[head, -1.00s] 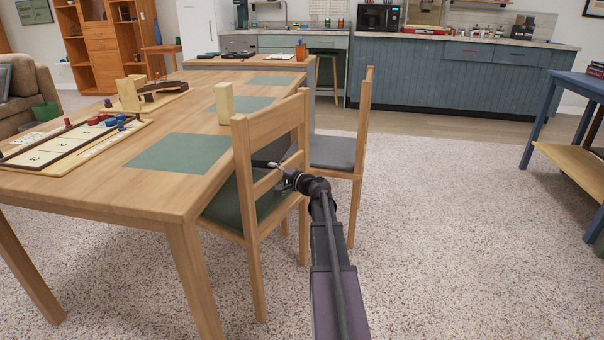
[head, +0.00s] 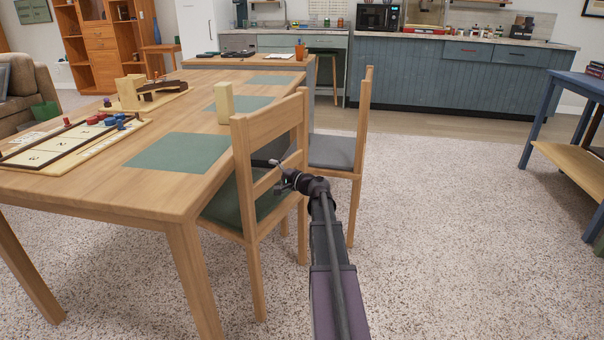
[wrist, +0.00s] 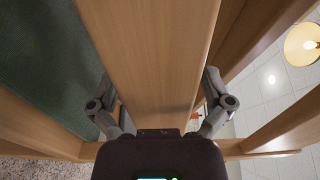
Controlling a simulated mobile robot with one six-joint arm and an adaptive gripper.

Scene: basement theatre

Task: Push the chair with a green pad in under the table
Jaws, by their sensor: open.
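The wooden chair with a green pad (head: 232,204) stands at the table's right side, its seat partly under the tabletop and its backrest outside the edge. The wooden table (head: 160,206) has green mats on it. My gripper (head: 274,165) is at the chair's backrest in the head view, its fingertips partly hidden by the wood. In the wrist view my gripper (wrist: 160,95) is open, with one finger on each side of a wooden bar of the chair (wrist: 148,55). The green pad also shows at the left of the wrist view (wrist: 38,65). I cannot tell whether the fingers touch the wood.
A second chair with a grey pad (head: 333,152) stands just beyond the green-padded one. A game board (head: 62,146) and a wooden block (head: 224,103) are on the table. A blue table (head: 548,120) stands at the right. The speckled floor (head: 450,240) between is clear.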

